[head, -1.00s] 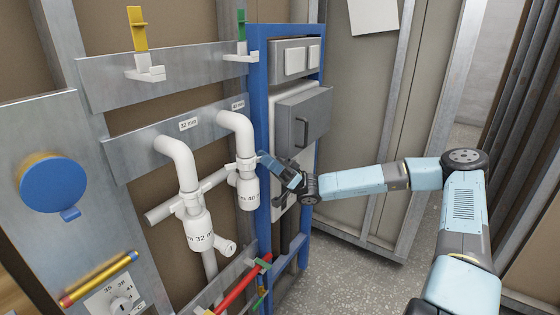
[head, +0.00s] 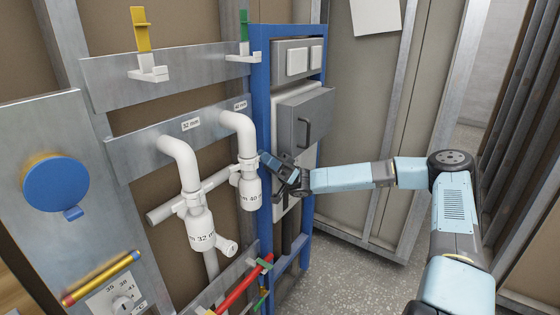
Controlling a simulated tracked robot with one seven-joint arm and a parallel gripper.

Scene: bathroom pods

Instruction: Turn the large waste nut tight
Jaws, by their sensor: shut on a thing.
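The large waste nut (head: 247,164) is the white collar at the top of the right-hand trap, labelled 40, below a white bent pipe (head: 237,124). My gripper (head: 263,158) comes in from the right and is shut on this nut at its right side. The fingertips are small here, and their exact contact is hard to see. The smaller trap (head: 200,232), labelled 32, hangs to the left under its own white bend (head: 180,152). My gripper is clear of it.
A blue frame (head: 262,95) stands right behind my gripper, with a grey box with a handle (head: 305,120) on it. A blue round cap (head: 55,188) is at far left. The floor to the right is open.

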